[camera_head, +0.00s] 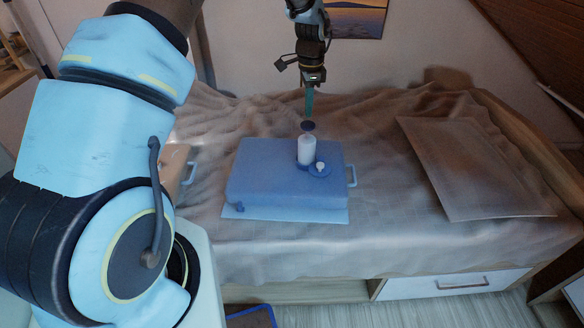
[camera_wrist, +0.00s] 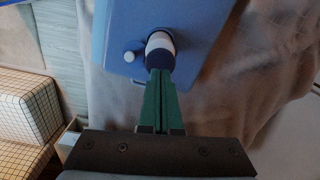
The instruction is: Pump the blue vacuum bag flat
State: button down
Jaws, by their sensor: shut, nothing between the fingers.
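The blue vacuum bag (camera_head: 270,178) lies on the bed, still thick like a block, with a flat blue edge at its front. A white pump cylinder (camera_head: 306,150) with a dark top handle (camera_head: 307,126) stands upright on it. A round blue valve piece with a white cap (camera_head: 320,168) is beside the pump. My gripper (camera_head: 309,112) is above the pump handle, pointing down, its green fingers shut and empty. In the wrist view the fingertips (camera_wrist: 160,72) appear at the dark pump handle (camera_wrist: 160,58); I cannot tell whether they touch it. The bag (camera_wrist: 120,40) fills the upper part there.
The bed has a rumpled brown blanket (camera_head: 385,225). A flat translucent sheet (camera_head: 470,165) lies to the right. A white drawer front (camera_head: 455,283) is under the bed. A checked cushioned seat (camera_wrist: 25,115) shows at the left of the wrist view.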

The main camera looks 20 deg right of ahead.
aim_at(308, 124)
jog(key=shift+f+b, duration=0.75)
jog(key=shift+f, duration=0.7)
jog(key=shift+f, duration=0.1)
jog(key=shift+f+b, duration=0.95)
jog(key=shift+f, duration=0.9)
jog(key=shift+r, duration=0.1)
jog(key=shift+r+p, duration=1.95)
jog(key=shift+r, duration=0.9)
jog(key=shift+f, duration=0.1)
jog(key=shift+f+b, duration=0.85)
jog(key=shift+f, duration=0.55)
